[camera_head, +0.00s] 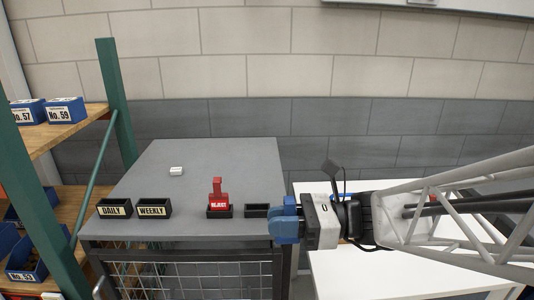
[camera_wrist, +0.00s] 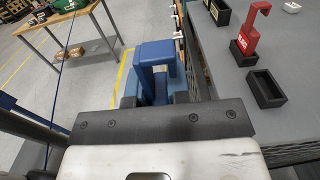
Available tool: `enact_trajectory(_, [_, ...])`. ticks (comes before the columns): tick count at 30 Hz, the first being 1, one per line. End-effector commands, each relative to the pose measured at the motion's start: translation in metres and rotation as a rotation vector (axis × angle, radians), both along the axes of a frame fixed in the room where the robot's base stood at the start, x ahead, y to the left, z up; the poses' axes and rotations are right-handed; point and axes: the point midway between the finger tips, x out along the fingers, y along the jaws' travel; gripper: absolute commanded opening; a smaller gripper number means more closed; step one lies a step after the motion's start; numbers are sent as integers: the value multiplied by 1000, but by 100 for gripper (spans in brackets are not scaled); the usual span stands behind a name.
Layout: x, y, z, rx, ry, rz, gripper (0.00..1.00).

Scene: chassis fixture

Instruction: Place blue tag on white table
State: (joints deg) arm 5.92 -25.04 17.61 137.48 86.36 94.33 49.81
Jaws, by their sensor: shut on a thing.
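My gripper (camera_head: 284,226) is at the right front edge of the grey table and points left. It is shut on the blue tag (camera_wrist: 156,51), which stands out ahead of the blue fingers in the wrist view. In the head view, tag and fingers are hard to tell apart. The white table (camera_head: 365,273) is at the right, partly under my arm, and its clear front part shows. The gripper is left of the white table, near the gap between the two tables.
On the grey table (camera_head: 215,157) are a red tag (camera_head: 218,192) in a black holder, an empty black holder (camera_head: 257,210), DAILY (camera_head: 114,209) and WEEKLY (camera_head: 154,208) bins, and a small white object (camera_head: 176,171). A shelf with blue bins (camera_head: 64,110) stands left.

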Motion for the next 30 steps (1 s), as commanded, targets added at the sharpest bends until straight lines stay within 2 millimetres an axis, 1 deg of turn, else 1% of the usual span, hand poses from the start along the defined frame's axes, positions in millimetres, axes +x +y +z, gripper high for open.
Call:
enact_trajectory(5, [9,-8,-5,0,1,-32,0])
enact_trajectory(11, [29,-28,-18,0,1,-111,0])
enact_trajectory(20, [67,-76,-48,0,-1,-286,0])
enact_trajectory(24, [82,-102,-64,-1,-3,-371,0])
enact_trajectory(30, [100,-141,-88,-2,-5,-496,0])
